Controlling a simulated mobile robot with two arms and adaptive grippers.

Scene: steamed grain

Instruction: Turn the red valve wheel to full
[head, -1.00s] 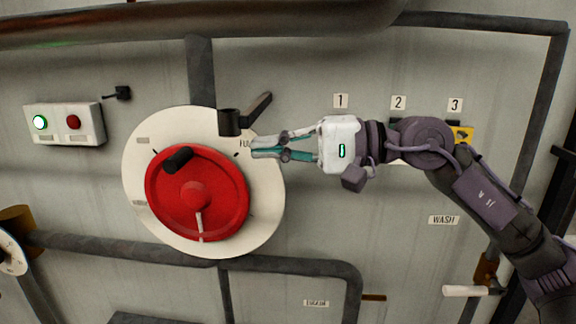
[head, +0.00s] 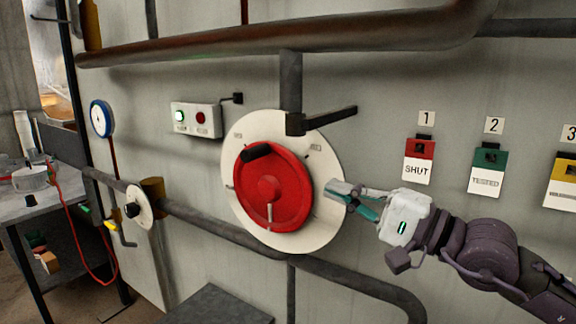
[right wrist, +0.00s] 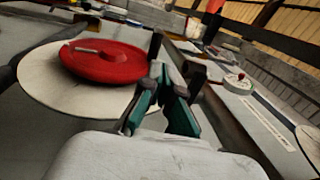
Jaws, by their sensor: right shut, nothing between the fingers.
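The red valve wheel (head: 287,187) sits on a round white dial plate (head: 324,222) on the wall. It has a black knob (head: 257,152) at its upper left and a pale pointer line toward the bottom. My right gripper (head: 336,190) is shut and empty, just right of the wheel, in front of the plate's right edge; I cannot tell whether it touches the plate. In the right wrist view the shut fingers (right wrist: 159,75) are beside the red wheel (right wrist: 104,64). The lettering on the plate is too small to read. My left gripper is not in view.
A dark lever (head: 325,118) sticks out above the plate. Pipes run above and below it. Tags numbered from 1 hang at right, including a red SHUT tag (head: 418,163). A box with green and red buttons (head: 195,119) is upper left. A cluttered table (head: 42,203) stands far left.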

